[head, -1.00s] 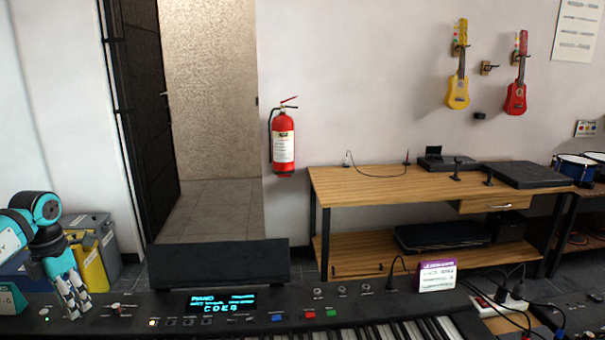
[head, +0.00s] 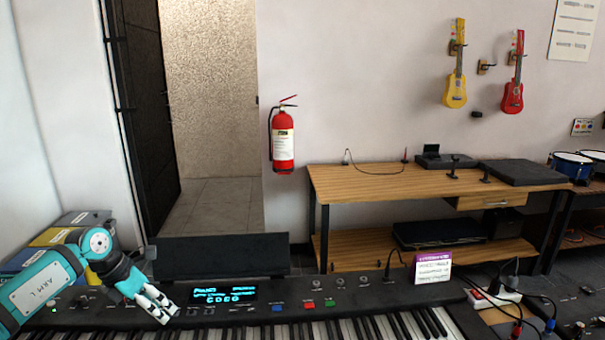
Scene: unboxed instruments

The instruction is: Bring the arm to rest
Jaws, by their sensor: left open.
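My left arm (head: 45,283) comes in from the left edge, teal and dark, over the left end of a black keyboard (head: 345,301). My left gripper (head: 166,308) has pale fingers that point down and to the right. It is open, with nothing seen between the fingers, just left of the keyboard's lit display (head: 222,295). I cannot tell whether the fingertips touch the keyboard panel. My right gripper is not in view.
A card with a purple top (head: 432,268) stands on the keyboard's right part. A power strip (head: 490,296) with cables lies to its right. Bins (head: 62,233) stand behind my left arm. A wooden bench (head: 400,182) and a fire extinguisher (head: 283,142) are farther back.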

